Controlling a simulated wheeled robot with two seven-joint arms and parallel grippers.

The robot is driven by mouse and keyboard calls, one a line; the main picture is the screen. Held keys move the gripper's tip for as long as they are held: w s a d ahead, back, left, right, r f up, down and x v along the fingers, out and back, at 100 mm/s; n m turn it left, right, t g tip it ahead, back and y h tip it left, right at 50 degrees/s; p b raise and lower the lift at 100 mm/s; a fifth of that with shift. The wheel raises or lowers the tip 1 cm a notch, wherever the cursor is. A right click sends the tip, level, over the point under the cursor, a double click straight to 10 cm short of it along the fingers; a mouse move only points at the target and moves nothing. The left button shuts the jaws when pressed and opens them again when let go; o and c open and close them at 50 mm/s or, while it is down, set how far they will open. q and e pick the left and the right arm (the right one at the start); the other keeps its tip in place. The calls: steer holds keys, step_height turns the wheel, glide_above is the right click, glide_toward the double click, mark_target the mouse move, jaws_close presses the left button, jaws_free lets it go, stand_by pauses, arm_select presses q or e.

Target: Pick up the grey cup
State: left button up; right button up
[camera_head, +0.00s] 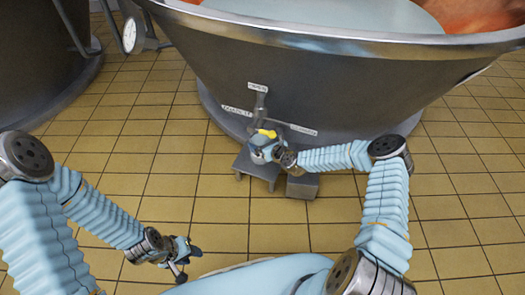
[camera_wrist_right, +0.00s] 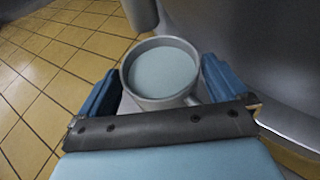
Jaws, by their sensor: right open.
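The grey cup (camera_wrist_right: 160,102) is filled with a pale, bluish content and stands upright in the right wrist view. My right gripper (camera_wrist_right: 162,82) is open, with one blue finger on each side of the cup. Small gaps seem to show between the fingers and the cup wall. In the head view my right gripper (camera_head: 264,150) is at the small stool below the vat and largely hides the cup. My left gripper (camera_head: 182,262) hangs over the floor at the lower left, away from the cup; its jaw opening is unclear.
A low grey metal stool (camera_head: 243,166) stands at the foot of the large vat (camera_head: 330,90). A yellow-handled part (camera_head: 267,133) sits just above it, near the vat's outlet pipe. Another vat (camera_head: 40,60) with a gauge (camera_head: 130,34) is at the left. The tiled floor (camera_head: 170,185) is clear.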

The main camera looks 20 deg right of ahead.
steer(key=shift+x, duration=0.95)
steer(key=shift+c, duration=0.5)
steer(key=c, duration=1.4)
steer(key=shift+c, duration=1.1)
steer(key=shift+r, duration=0.1)
